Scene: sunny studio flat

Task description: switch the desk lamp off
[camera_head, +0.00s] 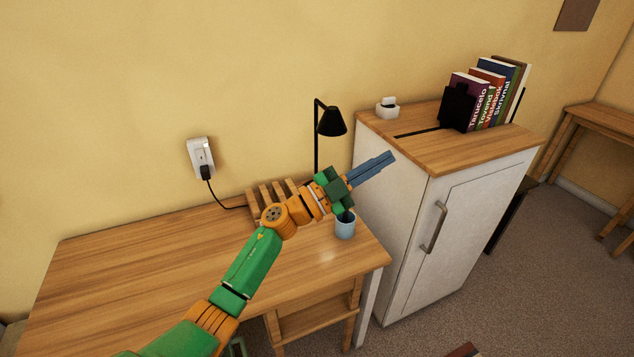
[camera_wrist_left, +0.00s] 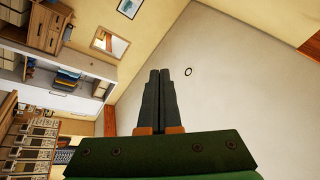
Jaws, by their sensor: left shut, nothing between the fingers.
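The desk lamp (camera_head: 331,121) is black, with a thin upright post and a cone shade, at the back right of the wooden desk (camera_head: 150,260). Its base is hidden behind my left arm. I cannot tell whether it is lit. My left gripper (camera_head: 392,156) is shut and empty, in front of the cabinet side and below and right of the lamp shade in the head view. The left wrist view shows its closed fingers (camera_wrist_left: 159,75) against the ceiling. My right gripper is not in view.
A blue cup (camera_head: 345,226) and a wooden rack (camera_head: 262,204) stand near my left arm. A white cabinet (camera_head: 392,225) with books (camera_head: 490,95) on top stands right. The desk's left part is clear.

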